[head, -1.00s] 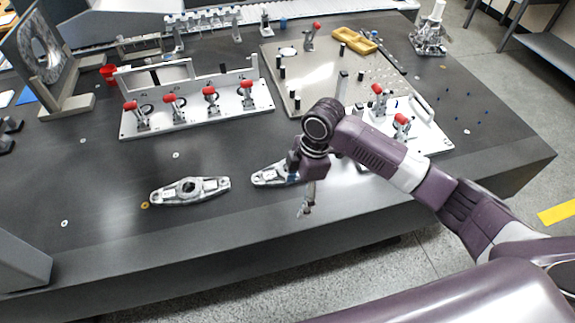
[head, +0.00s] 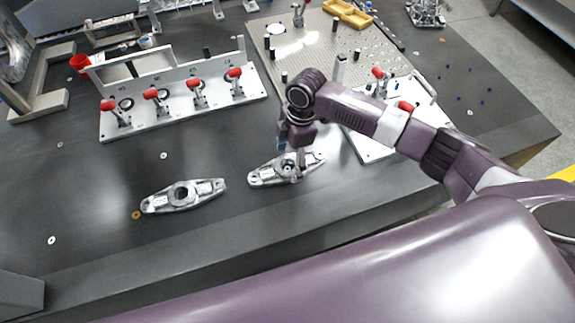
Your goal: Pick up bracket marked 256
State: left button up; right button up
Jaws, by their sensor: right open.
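Two similar grey metal brackets lie flat on the dark table. The left bracket (head: 184,195) lies alone with a dark round hole in its middle. The right bracket (head: 268,174) lies under my right gripper (head: 299,165). The markings on both are too small to read, so I cannot tell which is 256. My right gripper points down over the right half of the right bracket and hides part of it. It is open; whether its fingers touch the bracket I cannot tell. My left gripper is not in view.
A fixture plate with red-handled clamps (head: 190,103) stands behind the brackets. A perforated plate (head: 310,50) and another clamp fixture (head: 375,148) are at the right, close to my arm. A small yellow ring (head: 136,215) lies by the left bracket. The front table strip is clear.

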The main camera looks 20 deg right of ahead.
jog(key=shift+a+f, duration=0.15)
jog(key=shift+f, duration=1.05)
jog(key=c, duration=1.5)
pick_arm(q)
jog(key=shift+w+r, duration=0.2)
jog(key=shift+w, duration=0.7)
pick_arm(e)
jog(key=shift+w, duration=0.15)
jog(key=shift+c, duration=1.2)
